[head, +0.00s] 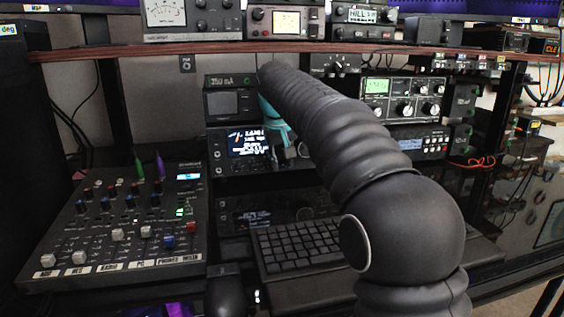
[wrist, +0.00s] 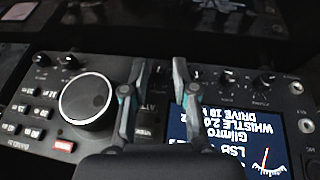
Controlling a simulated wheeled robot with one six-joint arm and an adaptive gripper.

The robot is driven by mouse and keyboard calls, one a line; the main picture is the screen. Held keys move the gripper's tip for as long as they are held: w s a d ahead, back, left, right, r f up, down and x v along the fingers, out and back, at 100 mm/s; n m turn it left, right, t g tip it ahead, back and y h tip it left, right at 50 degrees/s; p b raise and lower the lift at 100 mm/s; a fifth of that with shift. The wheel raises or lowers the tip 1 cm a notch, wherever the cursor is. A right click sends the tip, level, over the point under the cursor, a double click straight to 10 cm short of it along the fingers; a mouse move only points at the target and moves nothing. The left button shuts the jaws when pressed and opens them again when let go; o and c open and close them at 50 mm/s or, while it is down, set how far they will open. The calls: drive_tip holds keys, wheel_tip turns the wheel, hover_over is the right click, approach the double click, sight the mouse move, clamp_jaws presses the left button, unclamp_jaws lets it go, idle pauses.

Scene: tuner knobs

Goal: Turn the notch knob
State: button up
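In the wrist view, a dark radio panel (wrist: 30,85) appears upside down. Several small knobs line its far edge, such as one at the left (wrist: 72,62) and one at the right (wrist: 265,79). Their labels are too small to read, so I cannot tell which is the notch knob. Nothing is visibly held; contact cannot be told. In the head view my gripper's teal part (head: 275,122) shows by the radio, mostly hidden by my arm.
A mixer with faders (head: 118,225) stands at the left, and a keyboard (head: 300,246) lies below the radio. A shelf (head: 220,48) carrying several instruments runs above. Other equipment (head: 402,100) stands to the right of my arm. Space around the radio is tight.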

clamp_jaws()
drive_tip(key=shift+d+y+p, duration=0.15)
drive_tip(key=shift+y+p, duration=0.25)
drive_tip(key=shift+p, duration=0.15)
drive_tip(key=shift+g+y, duration=0.3)
unclamp_jaws()
drive_tip(key=v, duration=1.2)
